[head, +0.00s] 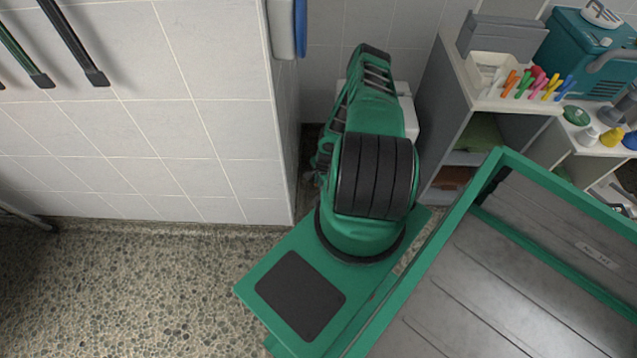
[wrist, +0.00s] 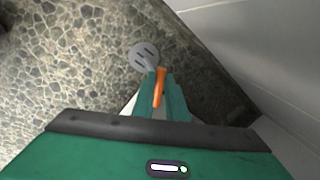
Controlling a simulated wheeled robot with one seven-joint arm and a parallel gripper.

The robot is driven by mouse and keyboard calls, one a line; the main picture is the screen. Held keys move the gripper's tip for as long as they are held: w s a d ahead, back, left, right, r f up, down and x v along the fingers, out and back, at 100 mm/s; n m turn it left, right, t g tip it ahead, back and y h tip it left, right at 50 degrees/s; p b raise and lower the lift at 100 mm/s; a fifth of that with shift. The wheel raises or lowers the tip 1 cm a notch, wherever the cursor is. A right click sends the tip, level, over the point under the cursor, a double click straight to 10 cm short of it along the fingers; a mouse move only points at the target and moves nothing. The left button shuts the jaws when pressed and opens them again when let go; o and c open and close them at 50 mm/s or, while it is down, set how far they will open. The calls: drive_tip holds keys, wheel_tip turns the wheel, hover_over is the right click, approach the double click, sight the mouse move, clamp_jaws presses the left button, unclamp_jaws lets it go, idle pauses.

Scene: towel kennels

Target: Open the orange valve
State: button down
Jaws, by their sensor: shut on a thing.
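The orange valve handle (wrist: 160,88) shows in the wrist view as a narrow orange lever, pointing up and down in the picture. A grey round piece with dark slots (wrist: 144,57) lies just beyond it. My gripper (wrist: 158,98) is shut on the orange handle, which sits between its green fingers. In the head view my green arm reaches away toward the gap beside the tiled wall. It hides the valve and my gripper there.
A tiled wall corner (head: 283,150) stands close at the left of my arm. A grey shelf unit (head: 440,120) with colored pens (head: 535,85) and a teal case (head: 585,55) stands at the right. Pebbled floor (head: 130,290) is clear at the lower left.

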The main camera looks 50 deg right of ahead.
drive_tip(key=shift+s+d+n+y, duration=0.1)
drive_tip(key=shift+s+n+y, duration=0.15)
drive_tip(key=shift+n, duration=1.15)
drive_tip(key=shift+s+d+n+y, duration=0.1)
drive_tip(key=shift+n+y, duration=0.1)
drive_tip(key=shift+n, duration=1.2)
drive_tip(key=shift+s+d+n+y, duration=0.1)
drive_tip(key=shift+s+n+y, duration=0.15)
drive_tip(key=shift+n, duration=1.45)
drive_tip(key=c, duration=1.8)
unclamp_jaws()
drive_tip(key=shift+o, duration=0.2)
wheel_tip(320, 180, up, 11)
drive_tip(key=s+d, duration=0.1)
drive_tip(key=shift+s+f, duration=0.2)
drive_tip(key=shift+s, duration=0.2)
